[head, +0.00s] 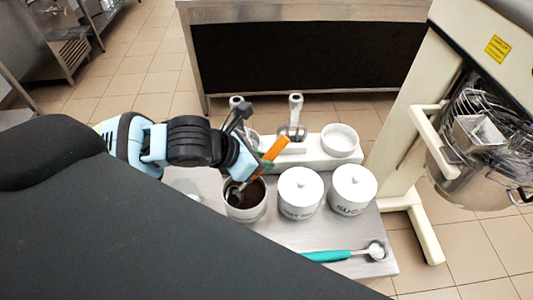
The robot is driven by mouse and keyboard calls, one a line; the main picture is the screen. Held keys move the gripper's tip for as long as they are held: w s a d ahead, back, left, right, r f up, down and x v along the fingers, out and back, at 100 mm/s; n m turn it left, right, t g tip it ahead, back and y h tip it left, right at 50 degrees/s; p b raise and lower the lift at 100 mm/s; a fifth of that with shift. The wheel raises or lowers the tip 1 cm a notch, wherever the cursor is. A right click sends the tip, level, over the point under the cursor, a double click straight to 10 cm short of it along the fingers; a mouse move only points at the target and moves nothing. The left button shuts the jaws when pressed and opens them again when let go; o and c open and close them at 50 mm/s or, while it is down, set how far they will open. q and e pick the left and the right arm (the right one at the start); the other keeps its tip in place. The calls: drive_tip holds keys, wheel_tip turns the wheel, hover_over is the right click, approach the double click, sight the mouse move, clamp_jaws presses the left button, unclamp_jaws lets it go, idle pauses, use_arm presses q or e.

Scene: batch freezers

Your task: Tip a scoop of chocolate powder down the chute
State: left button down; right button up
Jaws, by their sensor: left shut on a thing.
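My left gripper (255,165) is shut on a scoop with an orange handle (276,147), held over the open white pot. The scoop's metal end (235,192) is at the pot's mouth, partly hidden; I cannot tell how much powder it carries. The pot (246,214) holds dark brown powder (248,198). A metal chute (478,132) sits at the wire guard of the mixer on the right, well apart from the gripper. My right gripper is not in view.
Two lidded white jars (300,200) (352,188) stand right of the pot, one labelled sugar. A teal-handled scoop (328,256) lies in front. A white bowl (341,139) and upright white-handled tools (295,110) stand behind. The cream mixer (440,70) blocks the right.

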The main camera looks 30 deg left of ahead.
sight(277, 144)
use_arm(q)
drive_tip(key=shift+s+a, duration=0.25)
drive_tip(key=shift+s, duration=0.4)
drive_tip(key=shift+w+p, duration=0.25)
drive_tip(key=shift+p, duration=0.1)
drive_tip(key=shift+w+d+f+g+y+p, duration=0.4)
drive_tip(key=shift+g+p, duration=0.2)
drive_tip(key=shift+g, duration=0.2)
drive_tip(key=shift+w+d+f+g+y, duration=0.15)
drive_tip(key=shift+w+f+g+y, duration=0.15)
drive_tip(key=shift+w+f+g, duration=0.1)
drive_tip(key=shift+r+p, duration=0.65)
drive_tip(key=shift+r, duration=0.4)
drive_tip(key=shift+w+d+r, duration=0.1)
drive_tip(key=shift+w+r, duration=0.1)
drive_tip(key=shift+r, duration=0.85)
drive_tip(key=shift+w+d+r+g+y, duration=0.15)
drive_tip(key=shift+w+d+g+y, duration=0.15)
drive_tip(key=shift+w+g, duration=0.25)
drive_tip(key=shift+w+d+g+y, duration=0.4)
drive_tip(key=shift+w+g+y, duration=0.2)
drive_tip(key=shift+g, duration=0.55)
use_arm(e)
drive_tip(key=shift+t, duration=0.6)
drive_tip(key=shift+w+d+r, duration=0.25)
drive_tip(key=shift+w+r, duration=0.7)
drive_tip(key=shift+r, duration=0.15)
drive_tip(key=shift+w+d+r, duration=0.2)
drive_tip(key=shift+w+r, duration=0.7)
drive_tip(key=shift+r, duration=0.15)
